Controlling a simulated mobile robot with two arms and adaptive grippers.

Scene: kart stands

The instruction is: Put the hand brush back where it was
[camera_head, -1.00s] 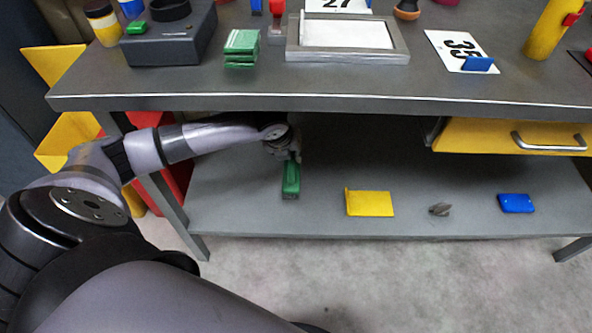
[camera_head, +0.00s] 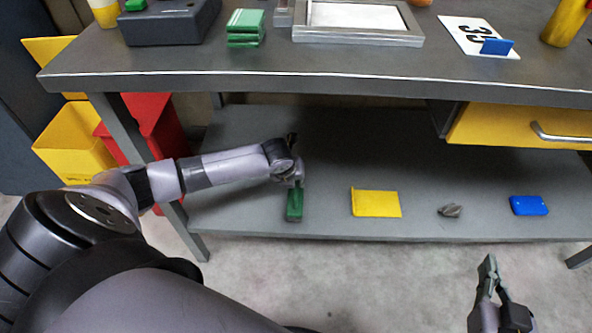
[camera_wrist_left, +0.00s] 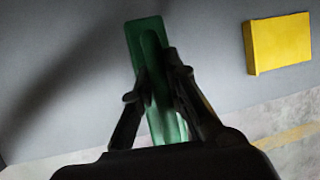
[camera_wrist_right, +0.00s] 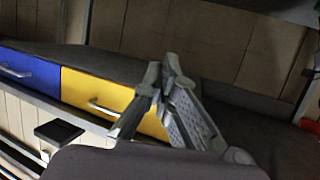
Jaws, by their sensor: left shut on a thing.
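The green hand brush (camera_head: 295,204) is at the left part of the lower shelf (camera_head: 330,228), near its front edge. It points toward that edge and looks to be on or just above the shelf; contact cannot be told. My left gripper (camera_head: 297,182) is shut on its handle from behind. The left wrist view shows the brush (camera_wrist_left: 148,42) between the two fingers (camera_wrist_left: 157,82). My right gripper (camera_head: 489,266) is raised in front of the bench at the lower right, empty. Its fingertips look together in the right wrist view (camera_wrist_right: 163,68).
A yellow block-like piece (camera_head: 376,203), a small grey item (camera_head: 450,210) and a blue piece (camera_head: 528,205) lie right of the brush on the shelf. The bench top (camera_head: 300,75) overhangs my left arm. A yellow drawer (camera_head: 515,128) hangs at right. Bins (camera_head: 75,140) stand left.

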